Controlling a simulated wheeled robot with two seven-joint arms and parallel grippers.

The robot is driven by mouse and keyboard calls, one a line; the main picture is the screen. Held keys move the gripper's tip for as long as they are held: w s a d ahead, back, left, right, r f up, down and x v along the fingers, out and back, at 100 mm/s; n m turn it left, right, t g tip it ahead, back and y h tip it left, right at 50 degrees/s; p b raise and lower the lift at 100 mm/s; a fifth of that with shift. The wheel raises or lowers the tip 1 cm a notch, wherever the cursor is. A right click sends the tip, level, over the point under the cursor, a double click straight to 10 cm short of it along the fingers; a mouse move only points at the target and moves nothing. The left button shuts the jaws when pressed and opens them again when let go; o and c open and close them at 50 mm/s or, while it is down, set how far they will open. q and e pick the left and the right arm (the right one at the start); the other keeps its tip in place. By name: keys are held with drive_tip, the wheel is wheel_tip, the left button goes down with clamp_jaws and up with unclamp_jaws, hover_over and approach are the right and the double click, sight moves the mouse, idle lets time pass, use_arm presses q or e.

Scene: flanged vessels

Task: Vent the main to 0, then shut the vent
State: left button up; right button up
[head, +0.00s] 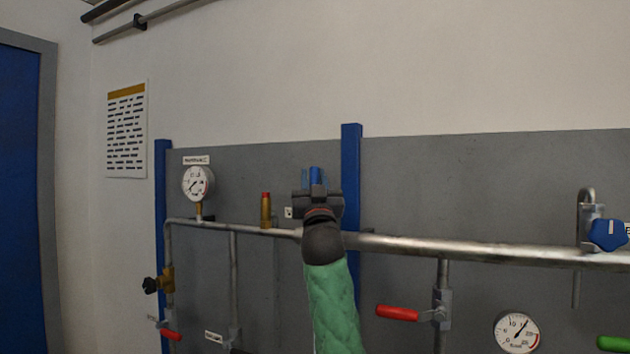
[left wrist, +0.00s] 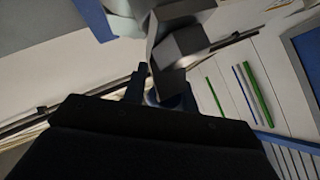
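The main is the thick horizontal pipe (head: 480,250) along the grey panel. A round gauge (head: 198,183) stands on the thinner pipe at left; its reading is too small to tell. A second gauge (head: 516,332) is at lower right, its needle pointing up and right. A blue-handled valve (head: 607,234) sits on the main at far right, beside a bent-over pipe (head: 586,195) that may be the vent. My right gripper is not seen.
Red levers (head: 398,313) and (head: 172,335) and a green lever (head: 613,344) hang below the pipes. A brass valve (head: 166,280) is at left. A red-and-brass fitting (head: 266,210) stands left of my gripper.

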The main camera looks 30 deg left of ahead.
use_arm(q)
drive_tip(key=shift+o, duration=1.1)
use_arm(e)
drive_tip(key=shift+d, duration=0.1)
use_arm(q)
drive_tip(key=shift+s+f, duration=0.1)
drive_tip(key=shift+f, duration=0.15)
drive_tip(key=b+v, duration=0.2)
drive_tip(key=v, duration=0.5)
drive_tip(key=shift+d+b, duration=0.15)
drive_tip(key=shift+b, duration=0.15)
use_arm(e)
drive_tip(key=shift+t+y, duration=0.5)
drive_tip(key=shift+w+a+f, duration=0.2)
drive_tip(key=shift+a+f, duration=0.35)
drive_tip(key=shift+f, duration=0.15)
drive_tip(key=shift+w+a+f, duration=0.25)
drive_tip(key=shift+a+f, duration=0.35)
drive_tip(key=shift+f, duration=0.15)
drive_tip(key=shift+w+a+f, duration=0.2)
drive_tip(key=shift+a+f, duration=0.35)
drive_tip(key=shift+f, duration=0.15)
use_arm(q)
drive_tip(key=shift+f, duration=0.1)
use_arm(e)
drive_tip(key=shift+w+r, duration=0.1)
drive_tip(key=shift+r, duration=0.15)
